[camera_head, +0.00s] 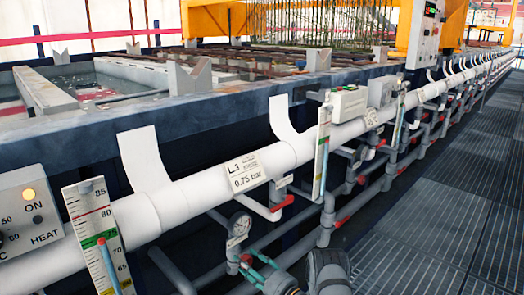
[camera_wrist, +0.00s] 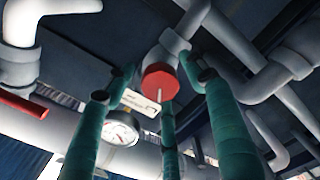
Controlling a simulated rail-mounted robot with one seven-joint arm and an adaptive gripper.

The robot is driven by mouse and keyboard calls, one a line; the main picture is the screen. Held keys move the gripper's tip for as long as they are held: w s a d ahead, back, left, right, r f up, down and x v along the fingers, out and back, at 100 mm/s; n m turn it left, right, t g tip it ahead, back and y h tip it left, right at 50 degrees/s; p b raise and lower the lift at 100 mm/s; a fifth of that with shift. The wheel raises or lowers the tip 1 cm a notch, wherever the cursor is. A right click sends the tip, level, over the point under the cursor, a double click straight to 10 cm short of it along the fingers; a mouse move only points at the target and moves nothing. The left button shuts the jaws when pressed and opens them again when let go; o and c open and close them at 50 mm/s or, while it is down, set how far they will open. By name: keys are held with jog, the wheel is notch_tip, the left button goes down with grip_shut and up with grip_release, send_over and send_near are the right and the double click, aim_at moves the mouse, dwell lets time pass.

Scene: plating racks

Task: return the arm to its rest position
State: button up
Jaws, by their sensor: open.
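My gripper (camera_head: 252,267) is low in the head view, in front of the pipework under the tank. Its teal fingers are spread open and nothing is held between them. In the wrist view the fingers of my gripper (camera_wrist: 163,88) point at a red valve handle (camera_wrist: 160,78), which shows between the fingertips. Whether they touch it I cannot tell. The red handle also shows in the head view (camera_head: 246,261), close to the fingertips. Part of my arm shows at the bottom edge of the head view.
A pressure gauge (camera_head: 240,223) hangs just above my gripper; it also shows in the wrist view (camera_wrist: 120,130). A thick white pipe (camera_head: 210,195) runs along the tank (camera_head: 160,110). Grey pipes with red valves surround the gripper. A grated walkway (camera_head: 430,220) lies clear at right.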

jog(key=shift+w+a, duration=0.3)
jog(key=shift+a, duration=0.05)
jog(key=shift+d, duration=0.1)
jog(key=shift+s, duration=0.15)
